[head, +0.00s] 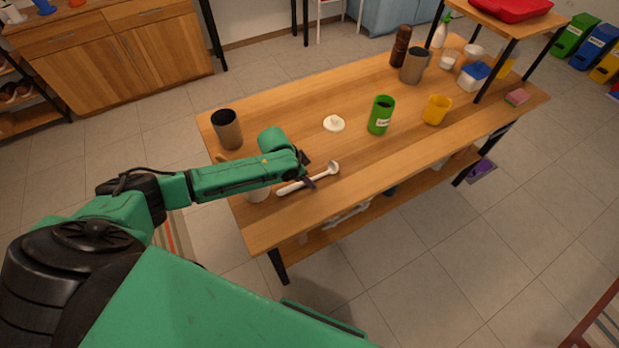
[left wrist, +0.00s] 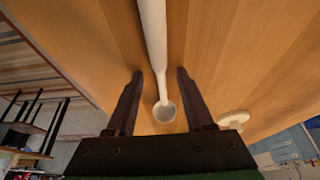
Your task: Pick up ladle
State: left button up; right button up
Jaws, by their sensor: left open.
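The white ladle (head: 318,177) lies on the wooden table near its front edge, with its bowl to the right and its handle to the left. My left gripper (head: 308,175) is at the ladle, over its handle. In the left wrist view the open fingers (left wrist: 158,88) stand on either side of the ladle's narrow neck (left wrist: 162,86), with a gap on both sides. The ladle's bowl (left wrist: 165,112) shows between the finger bases. Nothing is held. My right gripper is not in view.
On the table (head: 290,110) stand a dark cup (head: 227,129), a white lid-like disc (head: 334,123), a green container (head: 381,115) and a yellow mug (head: 436,110). Several items crowd the far right end.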

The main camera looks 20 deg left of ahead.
pick_arm(q)
grip_shut()
notch_tip(320, 180, up, 20)
jog(key=b, duration=0.1)
jog(key=shift+b, duration=0.3)
dwell(1.8)
